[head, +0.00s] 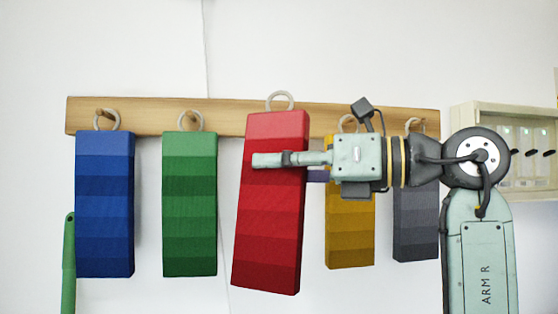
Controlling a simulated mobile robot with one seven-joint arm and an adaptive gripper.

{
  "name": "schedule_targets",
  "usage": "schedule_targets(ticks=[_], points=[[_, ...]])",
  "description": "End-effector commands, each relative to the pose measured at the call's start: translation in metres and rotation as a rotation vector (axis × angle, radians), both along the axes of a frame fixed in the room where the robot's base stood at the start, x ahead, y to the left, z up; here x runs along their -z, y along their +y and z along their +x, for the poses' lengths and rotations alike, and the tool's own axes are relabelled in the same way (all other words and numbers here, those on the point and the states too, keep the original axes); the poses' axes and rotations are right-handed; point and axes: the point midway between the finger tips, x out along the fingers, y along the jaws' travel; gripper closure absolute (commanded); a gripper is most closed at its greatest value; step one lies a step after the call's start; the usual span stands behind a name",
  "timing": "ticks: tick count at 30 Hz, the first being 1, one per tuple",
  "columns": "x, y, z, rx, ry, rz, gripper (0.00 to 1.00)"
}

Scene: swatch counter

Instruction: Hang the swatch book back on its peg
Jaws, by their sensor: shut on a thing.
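The red swatch book (271,225) hangs in my gripper (270,160), slightly tilted, with its lower end to the left of centre. One finger lies across its front near the top; the other finger is hidden. Its pale ring (280,101) stands up from its top edge in front of the wooden peg rail (235,116). No peg shows at this ring, and I cannot tell whether the ring is around one. The book looks nearer to me than its neighbours.
Blue (104,205), green (189,205), yellow (349,235) and grey (416,220) swatch books hang along the rail. My gripper partly covers the yellow one. A pale cabinet (480,110) stands at right, a green upright object (68,265) at far left.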

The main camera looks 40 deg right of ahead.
Motion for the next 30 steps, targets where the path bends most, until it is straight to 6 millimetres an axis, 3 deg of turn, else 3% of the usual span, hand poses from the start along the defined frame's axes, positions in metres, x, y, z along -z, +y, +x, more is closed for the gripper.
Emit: schedule_targets(ticks=[30], points=[[0.004, -0.031, 0.052, -0.001, 0.000, 0.000, 1.00]])
